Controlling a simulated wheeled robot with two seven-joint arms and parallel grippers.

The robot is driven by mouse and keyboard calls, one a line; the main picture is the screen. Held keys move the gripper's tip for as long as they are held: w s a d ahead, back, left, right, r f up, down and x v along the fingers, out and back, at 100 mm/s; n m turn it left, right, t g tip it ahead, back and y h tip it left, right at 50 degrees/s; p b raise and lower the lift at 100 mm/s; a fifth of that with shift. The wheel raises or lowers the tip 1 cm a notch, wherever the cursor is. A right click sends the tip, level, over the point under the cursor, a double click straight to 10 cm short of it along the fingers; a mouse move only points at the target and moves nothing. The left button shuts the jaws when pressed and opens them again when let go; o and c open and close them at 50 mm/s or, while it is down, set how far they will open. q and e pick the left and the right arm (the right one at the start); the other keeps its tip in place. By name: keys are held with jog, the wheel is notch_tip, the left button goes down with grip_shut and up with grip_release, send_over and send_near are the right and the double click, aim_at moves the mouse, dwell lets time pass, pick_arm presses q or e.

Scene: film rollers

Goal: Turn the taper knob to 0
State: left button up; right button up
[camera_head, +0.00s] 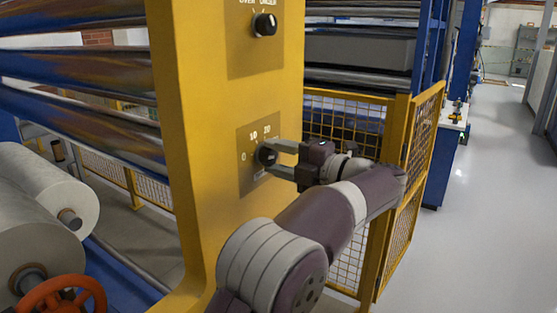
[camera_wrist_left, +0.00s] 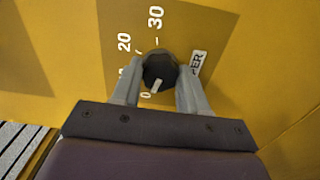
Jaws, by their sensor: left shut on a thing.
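The taper knob (camera_head: 266,155) is a small dark knob on the lower scale plate of the yellow machine post. In the left wrist view the knob (camera_wrist_left: 159,66) sits between the two grey fingers of my left gripper (camera_wrist_left: 162,72). Its white pointer mark points down and slightly left, toward the 0 on the scale. The 20 and 30 show clearly; the 10 is partly hidden by a finger, as is part of the word plate. In the head view my left gripper (camera_head: 274,158) reaches the knob from the right, shut on it. My right gripper is not in view.
Another black knob (camera_head: 265,24) sits higher on the yellow post (camera_head: 205,150). A yellow mesh fence (camera_head: 412,150) stands close behind my arm. White film rolls (camera_head: 45,190) and a red handwheel (camera_head: 62,297) are at the left. Open grey floor (camera_head: 480,220) lies to the right.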

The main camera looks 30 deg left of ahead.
pick_arm(q)
jog(key=o, duration=1.1)
jog(key=shift+c, duration=0.2)
jog(key=s+d, duration=0.1)
jog(key=d, duration=1.1)
jog(key=shift+d, duration=0.35)
